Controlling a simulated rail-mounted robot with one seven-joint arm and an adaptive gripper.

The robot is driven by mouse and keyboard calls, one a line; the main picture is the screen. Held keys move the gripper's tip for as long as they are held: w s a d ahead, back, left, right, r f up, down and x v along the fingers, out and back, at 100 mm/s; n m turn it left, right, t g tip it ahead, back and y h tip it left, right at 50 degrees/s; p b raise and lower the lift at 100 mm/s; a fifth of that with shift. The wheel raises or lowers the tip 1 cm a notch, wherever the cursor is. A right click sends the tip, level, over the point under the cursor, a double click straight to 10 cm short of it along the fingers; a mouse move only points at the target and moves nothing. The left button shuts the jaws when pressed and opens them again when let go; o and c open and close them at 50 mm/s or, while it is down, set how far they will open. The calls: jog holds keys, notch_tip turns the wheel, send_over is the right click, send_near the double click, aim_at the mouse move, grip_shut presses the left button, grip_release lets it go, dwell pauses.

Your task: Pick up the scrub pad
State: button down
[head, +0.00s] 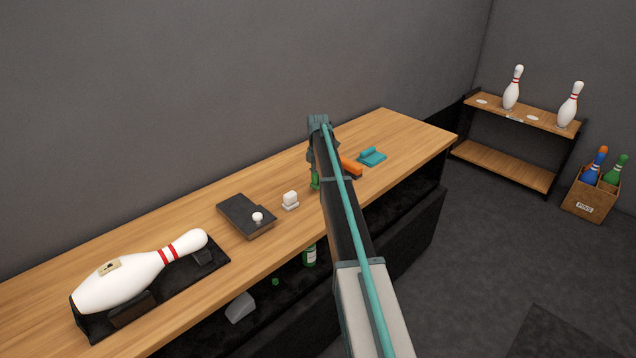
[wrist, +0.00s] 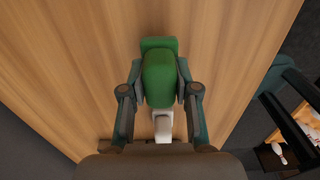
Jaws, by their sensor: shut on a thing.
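The scrub pad appears to be the green block-like thing (wrist: 158,76) between my fingers in the wrist view, with a wider green part at its far end. My gripper (wrist: 161,88) is shut on it, one finger against each side. In the head view a little of the green thing (head: 315,181) shows below my wrist, at the wooden counter (head: 270,172). My arm hides much of it, and I cannot tell whether it touches the counter. A pale piece (wrist: 162,126) shows near my palm; I cannot tell what it belongs to.
An orange thing (head: 351,167) and a teal brush-like thing (head: 371,156) lie just right of my arm. To the left are a small white item (head: 290,201), a dark box (head: 245,216) with a white knob, and a lying bowling pin (head: 130,278). A shelf (head: 515,165) stands right.

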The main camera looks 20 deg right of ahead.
jog(key=s+a+r+b, duration=0.4)
jog(key=s+a+r, duration=0.5)
jog(key=a+r, duration=0.1)
jog(key=shift+s+r+b, duration=0.4)
